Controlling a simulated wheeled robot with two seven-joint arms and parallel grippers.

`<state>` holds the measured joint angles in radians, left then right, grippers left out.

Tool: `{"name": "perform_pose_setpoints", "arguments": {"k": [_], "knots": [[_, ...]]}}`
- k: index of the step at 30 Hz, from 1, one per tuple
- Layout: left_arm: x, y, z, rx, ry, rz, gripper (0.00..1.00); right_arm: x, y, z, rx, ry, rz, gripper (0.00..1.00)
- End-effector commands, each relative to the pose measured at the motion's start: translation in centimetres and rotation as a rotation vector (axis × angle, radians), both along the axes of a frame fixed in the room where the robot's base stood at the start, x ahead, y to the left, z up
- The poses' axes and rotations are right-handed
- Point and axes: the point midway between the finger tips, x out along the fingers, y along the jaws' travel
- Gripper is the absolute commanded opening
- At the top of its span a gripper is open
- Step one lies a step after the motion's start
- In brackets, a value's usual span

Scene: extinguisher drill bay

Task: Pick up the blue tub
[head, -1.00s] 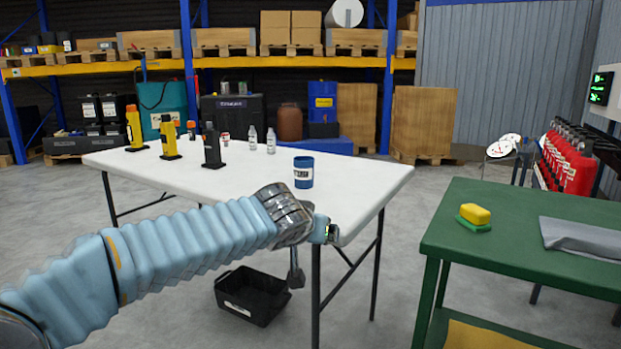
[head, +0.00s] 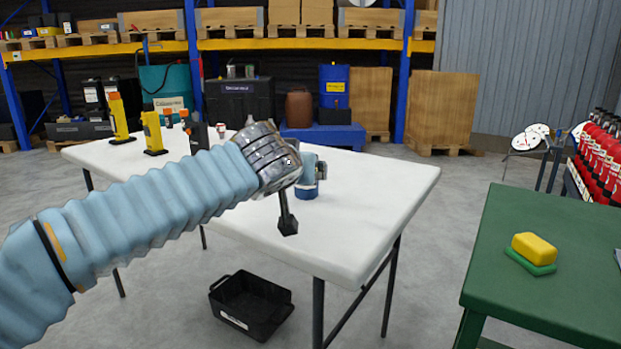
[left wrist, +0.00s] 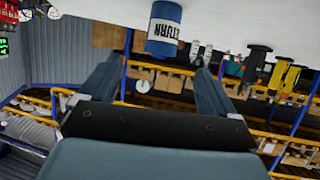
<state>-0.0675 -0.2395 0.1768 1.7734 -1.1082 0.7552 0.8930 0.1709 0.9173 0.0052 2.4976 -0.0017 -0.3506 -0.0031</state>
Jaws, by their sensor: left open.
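The blue tub (head: 306,191) stands on the white table, with its upper part hidden behind my left gripper (head: 318,171) in the head view. In the left wrist view, which is turned upside down, the blue tub (left wrist: 164,30) has a white label with dark letters. It shows beyond the two fingertips and roughly between their lines. My left gripper (left wrist: 157,75) is open and empty, with its fingers spread apart. I cannot tell from the pictures that either finger touches the tub. My right gripper is not in view.
The white table (head: 365,215) has free room around the tub. Yellow canisters (head: 153,132) stand at its far left. A black crate (head: 250,303) lies on the floor below. A green table (head: 560,230) with a yellow sponge (head: 534,248) is at the right.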

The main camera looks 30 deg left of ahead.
Motion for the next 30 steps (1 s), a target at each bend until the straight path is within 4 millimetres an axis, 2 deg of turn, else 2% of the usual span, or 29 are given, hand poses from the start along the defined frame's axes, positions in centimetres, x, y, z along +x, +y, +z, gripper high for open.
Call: {"name": "perform_pose_setpoints", "arguments": {"k": [5, 15, 22, 30], "knots": [[0.4, 0.4, 0.1, 0.002, -0.006, 0.007, 0.91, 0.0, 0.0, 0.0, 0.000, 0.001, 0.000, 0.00], [6.2, 2.6, -2.5, 0.001, -0.003, 0.008, 0.91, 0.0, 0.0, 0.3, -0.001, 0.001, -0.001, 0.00], [7.9, 3.3, -3.2, 0.002, -0.005, 0.008, 0.91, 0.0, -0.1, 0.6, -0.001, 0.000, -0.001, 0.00], [11.4, 4.7, -4.6, 0.000, -0.005, 0.007, 0.91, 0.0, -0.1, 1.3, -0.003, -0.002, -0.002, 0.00]]}}
